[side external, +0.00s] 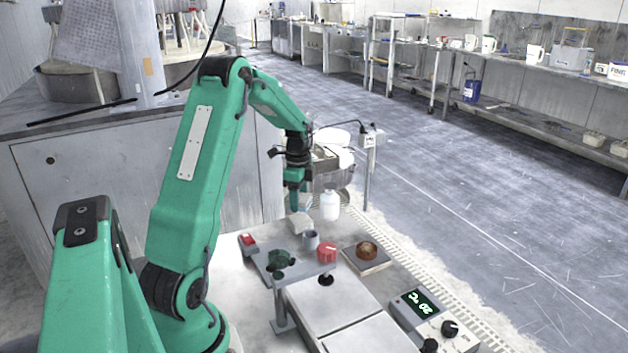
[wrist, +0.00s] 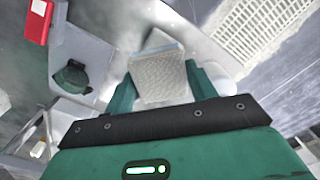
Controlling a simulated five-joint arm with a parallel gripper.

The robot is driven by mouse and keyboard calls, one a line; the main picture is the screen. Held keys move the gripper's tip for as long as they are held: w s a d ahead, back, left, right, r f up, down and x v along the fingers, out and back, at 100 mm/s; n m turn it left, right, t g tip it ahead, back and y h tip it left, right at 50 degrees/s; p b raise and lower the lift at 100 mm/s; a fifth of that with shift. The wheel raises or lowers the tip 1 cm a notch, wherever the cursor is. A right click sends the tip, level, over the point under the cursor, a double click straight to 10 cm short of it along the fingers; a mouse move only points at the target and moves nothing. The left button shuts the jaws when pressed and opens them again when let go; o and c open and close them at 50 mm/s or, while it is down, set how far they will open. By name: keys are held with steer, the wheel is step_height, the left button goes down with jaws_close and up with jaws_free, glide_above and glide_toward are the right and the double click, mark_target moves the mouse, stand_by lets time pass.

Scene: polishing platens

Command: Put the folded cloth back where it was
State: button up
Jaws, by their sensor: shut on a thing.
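The folded cloth (wrist: 160,72) is a pale grey, textured block in the wrist view. It sits between the two green fingers of my gripper (wrist: 161,86), which is shut on it. In the side external view, my gripper (side external: 295,204) points down at the far end of the pale bench, with the whitish cloth (side external: 301,223) at its fingertips. I cannot tell whether the cloth touches the surface below.
A white bottle (side external: 330,205) stands close right of the cloth. A brown round piece (side external: 367,250) lies to the right.

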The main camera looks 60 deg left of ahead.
mark_target(300, 198)
steer(key=shift+f, duration=1.95)
steer(key=shift+f, duration=0.15)
steer(key=o, duration=1)
step_height(300, 198, up, 12)
steer(key=shift+d+r, duration=0.1)
steer(key=shift+r, duration=0.05)
steer(key=shift+d, duration=0.1)
